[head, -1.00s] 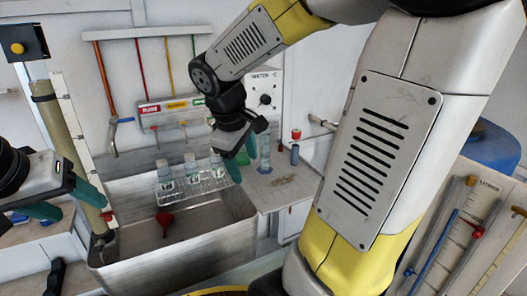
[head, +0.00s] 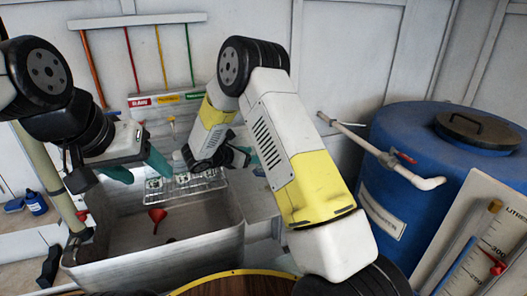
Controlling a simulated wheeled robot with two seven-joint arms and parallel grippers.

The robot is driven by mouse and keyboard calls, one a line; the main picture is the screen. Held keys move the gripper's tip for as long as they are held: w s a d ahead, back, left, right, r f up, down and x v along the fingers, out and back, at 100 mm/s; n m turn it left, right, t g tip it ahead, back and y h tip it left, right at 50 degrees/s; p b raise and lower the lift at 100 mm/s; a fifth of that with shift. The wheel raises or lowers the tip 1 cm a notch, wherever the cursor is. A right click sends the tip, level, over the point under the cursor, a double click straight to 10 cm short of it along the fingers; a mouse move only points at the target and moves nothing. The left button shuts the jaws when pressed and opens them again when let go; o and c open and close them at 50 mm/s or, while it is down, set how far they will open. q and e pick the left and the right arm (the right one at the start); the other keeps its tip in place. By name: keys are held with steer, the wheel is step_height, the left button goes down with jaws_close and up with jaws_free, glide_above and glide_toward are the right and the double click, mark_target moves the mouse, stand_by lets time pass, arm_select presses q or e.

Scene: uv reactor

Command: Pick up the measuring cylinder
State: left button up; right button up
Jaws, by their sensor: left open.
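I cannot make out the measuring cylinder for certain in the head view. The counter right of the sink, where a clear upright cylinder showed earlier, is mostly covered by my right arm. My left gripper (head: 138,170) is open, its two teal fingers apart and empty, in front of the left part of the sink. My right gripper (head: 236,158) is near the right end of the wire rack, partly hidden by its own arm; its jaws cannot be read.
The metal sink (head: 100,245) holds a red funnel (head: 157,215). A wire rack (head: 190,190) with clear bottles (head: 182,178) spans its back. A blue barrel (head: 400,150) with a pipe (head: 385,160) and a gauge board (head: 445,240) stand right. A round wooden top (head: 235,286) is in front.

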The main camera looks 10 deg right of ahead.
steer(key=x, duration=0.8)
steer(key=shift+w+a+r, duration=0.1)
steer(key=shift+w, duration=0.1)
steer(key=shift+c, duration=0.2)
jaws_close()
